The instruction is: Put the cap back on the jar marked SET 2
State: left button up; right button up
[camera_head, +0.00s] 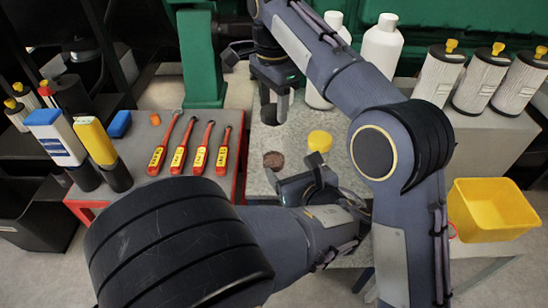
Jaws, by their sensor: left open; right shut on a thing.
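My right gripper (275,98) points down above the back of the pale speckled bench top (258,186). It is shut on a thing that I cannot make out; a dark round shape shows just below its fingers. My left gripper (287,180) is low over the bench front, open and empty. A small round yellow thing (319,141), perhaps a capped jar, stands behind it. A round brown thing (273,160), perhaps an open jar top, is just behind and left of the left gripper. No SET 2 marking is readable, and I cannot identify the cap.
Red-handled tools (189,148) lie on a red-edged table at left, beside a blue-white carton (56,137) and a yellow carton (95,141). White bottles (382,46) stand behind my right arm. Filter cylinders (481,81) stand back right. A yellow bin (490,209) is at right.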

aim_at(278, 157)
pick_arm(q)
jog(key=x, duration=1.1)
jog(key=shift+a, duration=0.1)
jog(key=c, duration=1.5)
pick_arm(e)
jog(key=shift+f, duration=2.5)
jog(key=shift+f, duration=0.9)
jog(key=shift+f, duration=0.55)
